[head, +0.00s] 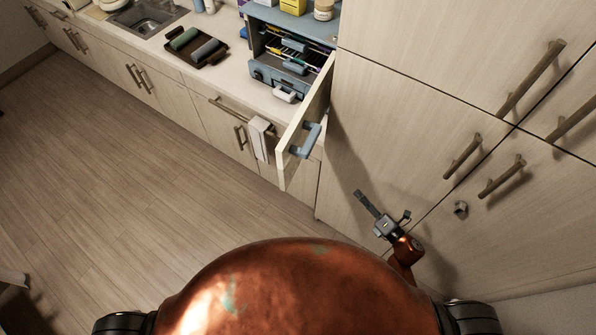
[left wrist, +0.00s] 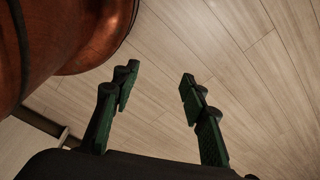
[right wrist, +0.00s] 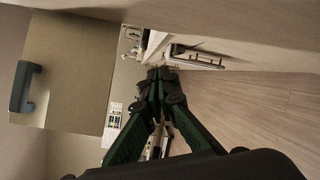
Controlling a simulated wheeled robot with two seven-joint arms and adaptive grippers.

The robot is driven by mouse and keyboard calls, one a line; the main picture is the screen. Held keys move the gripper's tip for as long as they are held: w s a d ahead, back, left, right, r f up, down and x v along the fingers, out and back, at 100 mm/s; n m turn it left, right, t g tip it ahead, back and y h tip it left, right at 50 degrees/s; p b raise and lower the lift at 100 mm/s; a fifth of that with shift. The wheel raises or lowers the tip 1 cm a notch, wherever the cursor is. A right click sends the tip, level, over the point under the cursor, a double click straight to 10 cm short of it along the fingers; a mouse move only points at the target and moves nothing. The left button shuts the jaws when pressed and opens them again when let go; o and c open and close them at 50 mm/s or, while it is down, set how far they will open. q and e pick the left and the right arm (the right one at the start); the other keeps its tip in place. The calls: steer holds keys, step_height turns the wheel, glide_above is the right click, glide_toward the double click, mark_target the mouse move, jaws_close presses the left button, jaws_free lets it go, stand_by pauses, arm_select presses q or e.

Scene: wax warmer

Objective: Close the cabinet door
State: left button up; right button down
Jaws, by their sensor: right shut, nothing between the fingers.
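The cabinet door (head: 301,128) is a pale wood panel with a blue-grey handle (head: 309,140). It stands open, sticking out from the counter front beside the tall cabinets. In the right wrist view the door (right wrist: 75,70) fills the left side, with its handle (right wrist: 26,87) near the left edge. My right gripper (head: 362,196) is below and right of the door in the head view, apart from it. Its fingers (right wrist: 158,78) are together and empty. My left gripper (left wrist: 157,82) is open and empty above the wood floor; it is not clearly seen in the head view.
Tall cabinets (head: 400,120) with bar handles stand at the right. The counter (head: 160,55) holds a dark tray (head: 197,48), a blue-grey open-fronted unit (head: 290,55) and a sink (head: 145,16). A towel (head: 261,137) hangs by the door. The floor (head: 120,180) at the left is clear.

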steer(key=s+a+r+n+g+y+p, duration=0.25)
steer(key=a+r+n+y, duration=0.35)
steer(key=r+n, duration=0.65)
steer(key=n+g+y+p, duration=0.1)
steer(key=n+g+p, duration=0.2)
steer(key=n+g, duration=0.3)
glide_toward(286, 174)
steer(key=shift+n+t, duration=0.25)
steer(key=shift+t, duration=0.5)
steer(key=p+x, duration=0.1)
steer(key=x, duration=0.1)
steer(key=p+x, duration=0.2)
steer(key=x, duration=0.1)
steer(key=shift+s+a+f, duration=0.1)
steer(key=shift+a+f, duration=0.1)
steer(key=shift+a, duration=0.15)
steer(key=shift+w+a+f, duration=0.15)
steer(key=shift+w+a, duration=0.1)
steer(key=shift+a, duration=0.25)
arm_select(q)
step_height(286, 174, up, 10)
steer(key=s, duration=0.1)
steer(key=shift+s+a, duration=0.25)
steer(key=shift+s, duration=0.1)
arm_select(e)
steer(key=shift+a, duration=0.1)
arm_select(q)
steer(key=shift+w+f, duration=0.15)
